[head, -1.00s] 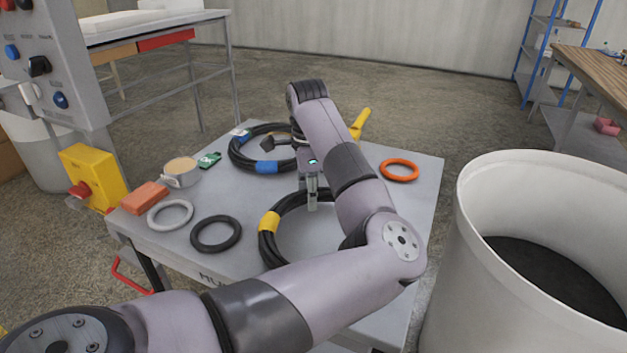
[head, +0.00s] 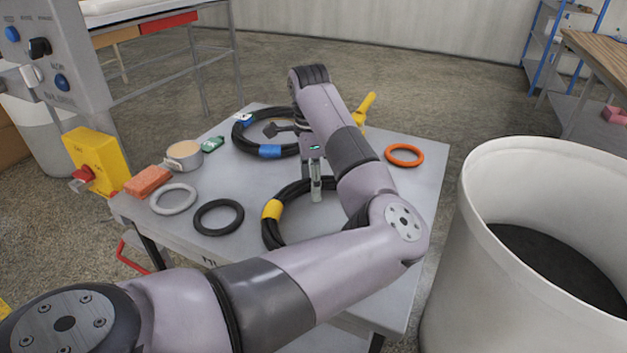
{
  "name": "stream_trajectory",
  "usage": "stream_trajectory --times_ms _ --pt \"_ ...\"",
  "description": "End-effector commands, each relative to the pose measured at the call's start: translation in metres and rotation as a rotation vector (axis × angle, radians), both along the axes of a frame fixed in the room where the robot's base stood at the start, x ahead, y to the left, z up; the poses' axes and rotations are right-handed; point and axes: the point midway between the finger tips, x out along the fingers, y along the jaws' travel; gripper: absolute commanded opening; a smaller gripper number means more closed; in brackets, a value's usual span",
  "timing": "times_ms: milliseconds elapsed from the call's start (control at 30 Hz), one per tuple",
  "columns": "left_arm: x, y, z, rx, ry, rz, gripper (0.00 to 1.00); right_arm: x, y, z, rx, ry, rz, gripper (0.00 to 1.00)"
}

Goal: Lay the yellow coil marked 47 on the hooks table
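A black coil with a yellow band (head: 272,209) lies on the near part of the grey table (head: 245,190); my arm hides its right and near sides. No number is readable on the band. A second black coil with blue bands (head: 270,151) lies at the back of the table. My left gripper (head: 316,190) points down at the far edge of the yellow-banded coil, its fingertips close to the hose. I cannot tell whether the fingers are open or touch it. My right gripper is out of view.
A grey ring (head: 173,197), black ring (head: 218,217), orange ring (head: 404,155), red-brown block (head: 147,181), pot (head: 183,156) and yellow-handled tool (head: 365,108) are on the table. A large white bin (head: 480,250) stands right; a yellow switch box (head: 95,160) stands left.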

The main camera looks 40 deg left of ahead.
Motion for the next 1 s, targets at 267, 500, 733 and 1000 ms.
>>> stream_trajectory --times_ms 267,500,733,1000 --pt "0.001 0.000 0.008 0.001 -0.002 -0.001 0.52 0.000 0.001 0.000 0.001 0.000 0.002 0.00" --pt "0.001 0.002 0.055 0.000 -0.006 -0.002 0.52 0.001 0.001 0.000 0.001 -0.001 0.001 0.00" --pt "0.000 0.004 0.099 0.000 -0.004 0.000 0.52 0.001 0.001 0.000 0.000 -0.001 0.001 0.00" --pt "-0.001 0.005 0.121 0.000 0.000 0.001 0.52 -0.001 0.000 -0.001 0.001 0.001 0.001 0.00"
